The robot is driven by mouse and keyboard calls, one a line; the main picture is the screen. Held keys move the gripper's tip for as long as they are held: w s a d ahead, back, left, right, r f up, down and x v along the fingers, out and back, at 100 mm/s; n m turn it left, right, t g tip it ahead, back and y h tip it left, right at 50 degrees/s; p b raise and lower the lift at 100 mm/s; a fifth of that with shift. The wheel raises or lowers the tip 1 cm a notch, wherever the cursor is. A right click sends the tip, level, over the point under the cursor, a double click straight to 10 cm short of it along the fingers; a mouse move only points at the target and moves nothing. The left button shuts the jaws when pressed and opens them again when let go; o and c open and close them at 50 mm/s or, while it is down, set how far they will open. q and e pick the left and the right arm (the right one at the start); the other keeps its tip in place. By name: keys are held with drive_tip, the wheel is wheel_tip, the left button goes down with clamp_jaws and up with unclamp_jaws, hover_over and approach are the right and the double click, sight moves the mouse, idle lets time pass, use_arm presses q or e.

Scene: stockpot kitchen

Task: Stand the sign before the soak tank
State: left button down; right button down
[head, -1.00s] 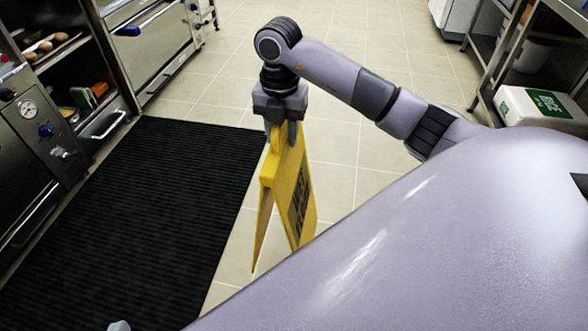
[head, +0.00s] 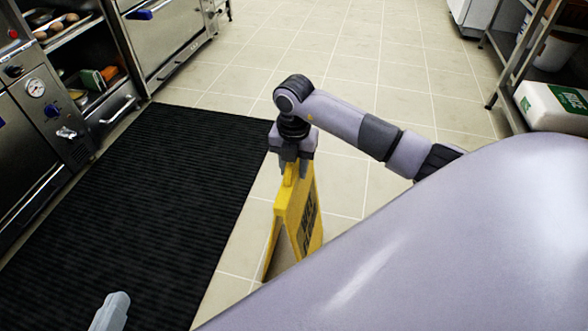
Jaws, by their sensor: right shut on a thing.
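The yellow folding sign (head: 293,220) hangs upright under my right gripper (head: 290,168), which is shut on its top edge. The sign's two panels are spread slightly, and dark lettering shows on the right-facing panel. Its lower right part is hidden behind my own body. It is just right of the black mat, low over the tiles; I cannot tell whether its feet touch the floor. Only a grey tip of my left gripper (head: 112,311) shows at the bottom left, over the mat, and its opening cannot be seen. I cannot make out a soak tank.
A black ribbed mat (head: 130,200) covers the floor at left. Steel cooking units (head: 30,115) and an oven (head: 172,40) line the left side. A metal rack with a white and green package (head: 548,108) stands at right. The tiled floor (head: 365,60) ahead is clear.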

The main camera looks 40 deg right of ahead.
idle(0.3)
drive_tip(key=shift+f, duration=0.15)
drive_tip(key=c, duration=0.7)
unclamp_jaws()
